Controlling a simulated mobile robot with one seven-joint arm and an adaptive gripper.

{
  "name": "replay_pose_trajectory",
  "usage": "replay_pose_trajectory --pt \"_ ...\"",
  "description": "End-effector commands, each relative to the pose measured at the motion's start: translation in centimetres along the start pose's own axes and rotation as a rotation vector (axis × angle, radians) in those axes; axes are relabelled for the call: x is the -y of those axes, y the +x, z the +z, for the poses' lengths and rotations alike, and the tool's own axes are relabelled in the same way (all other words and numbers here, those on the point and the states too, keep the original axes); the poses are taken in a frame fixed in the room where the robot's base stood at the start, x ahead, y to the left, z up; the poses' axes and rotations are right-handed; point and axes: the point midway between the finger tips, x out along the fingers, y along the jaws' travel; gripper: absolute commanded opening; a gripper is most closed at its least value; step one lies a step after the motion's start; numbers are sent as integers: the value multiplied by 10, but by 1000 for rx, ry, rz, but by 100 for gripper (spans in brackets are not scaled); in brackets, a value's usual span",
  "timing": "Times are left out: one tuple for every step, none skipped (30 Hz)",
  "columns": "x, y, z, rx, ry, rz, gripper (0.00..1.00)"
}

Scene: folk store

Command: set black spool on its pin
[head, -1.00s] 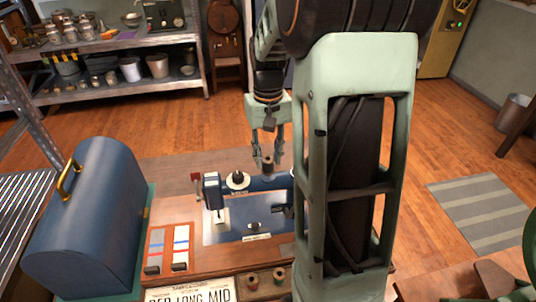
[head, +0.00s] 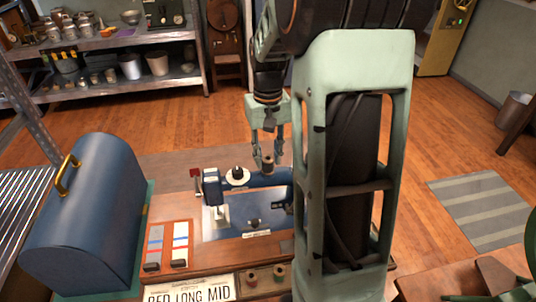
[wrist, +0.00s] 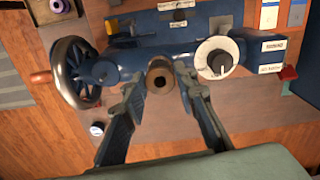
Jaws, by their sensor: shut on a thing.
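The black spool (wrist: 160,77), dark with pale wooden ends and a centre hole, is held between the fingertips of my gripper (wrist: 160,80). In the head view my gripper (head: 268,158) points down, with the spool (head: 267,162) low between its fingers. The blue sewing machine (head: 270,182) stands beneath; the spool is over its horizontal arm, right of the white dial (head: 237,176). In the wrist view the spool overlaps the machine's arm (wrist: 120,66), between the handwheel (wrist: 77,72) and the dial (wrist: 216,58). The pin is not distinguishable; I cannot tell whether spool and machine touch.
A domed blue case (head: 88,210) stands at left. A lever panel (head: 168,246) is left of the machine.

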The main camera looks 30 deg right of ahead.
Motion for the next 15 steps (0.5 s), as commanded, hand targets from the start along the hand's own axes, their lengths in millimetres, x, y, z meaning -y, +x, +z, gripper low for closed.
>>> replay_pose_trajectory --pt "0 1 0 0 0 0 15" --pt "0 0 0 0 0 0 15" --pt "0 0 0 0 0 0 15" --pt "0 0 0 0 0 0 15" --pt "0 0 0 0 0 0 15" --pt "0 0 0 0 0 0 15" --pt "0 0 0 0 0 0 30" --pt "0 0 0 0 0 0 33" --pt "0 0 0 0 0 0 38" --pt "0 0 0 0 0 0 41" --pt "0 0 0 0 0 0 44" --pt "0 0 0 0 0 0 47" --pt "0 0 0 0 0 0 47" --pt "0 0 0 0 0 0 47" --pt "0 0 0 0 0 0 47"
